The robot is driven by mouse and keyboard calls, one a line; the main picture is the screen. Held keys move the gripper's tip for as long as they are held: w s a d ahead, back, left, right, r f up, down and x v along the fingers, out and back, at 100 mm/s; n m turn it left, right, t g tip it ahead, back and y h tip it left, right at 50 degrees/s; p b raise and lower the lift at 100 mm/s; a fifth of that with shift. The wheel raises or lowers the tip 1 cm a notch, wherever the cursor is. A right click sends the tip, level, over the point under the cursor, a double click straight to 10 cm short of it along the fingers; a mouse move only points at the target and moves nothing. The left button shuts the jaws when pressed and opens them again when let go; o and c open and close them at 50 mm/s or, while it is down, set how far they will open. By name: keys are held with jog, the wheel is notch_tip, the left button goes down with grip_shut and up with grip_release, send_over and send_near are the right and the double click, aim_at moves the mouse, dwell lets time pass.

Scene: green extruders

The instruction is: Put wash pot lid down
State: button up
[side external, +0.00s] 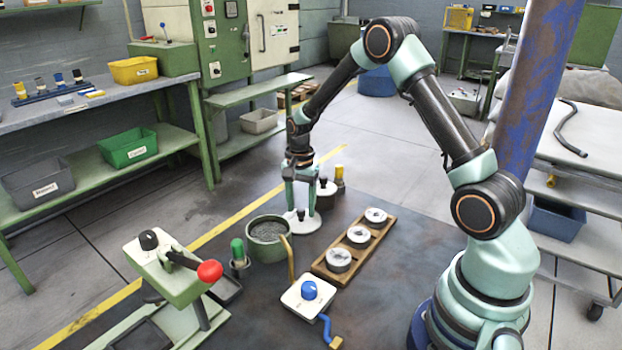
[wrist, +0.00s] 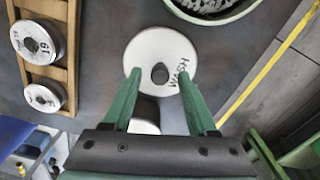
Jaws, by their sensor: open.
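The wash pot lid (side external: 305,225) is a white disc with a dark knob. It appears to lie flat on the dark table top, right of the open green pot. My gripper (side external: 300,207) has green fingers, pointing down over the lid. In the wrist view my gripper (wrist: 159,76) is open, with a gap on both sides of the knob. The open green pot (side external: 268,251) holds grey, grainy contents. It also shows in the wrist view (wrist: 250,12), cut off by the top edge.
A dark pot with a white lid (side external: 326,190) and a yellow-capped bottle (side external: 339,176) stand just behind my gripper. A wooden rack (side external: 322,268) with three round tins is at right. A blue-knobbed box (side external: 309,298) and a red-handled green press (side external: 165,268) stand in front.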

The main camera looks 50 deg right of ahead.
aim_at(301, 209)
notch_tip(301, 209, up, 12)
jog(key=s+a+r+n+t, duration=0.5)
jog(key=s+a+r+n, duration=0.5)
jog(key=s+n, duration=0.5)
jog(key=a, duration=0.2)
jog(key=shift+s+a+r+t, duration=0.15)
jog(key=shift+s+a+t, duration=0.1)
jog(key=shift+a+t, duration=0.05)
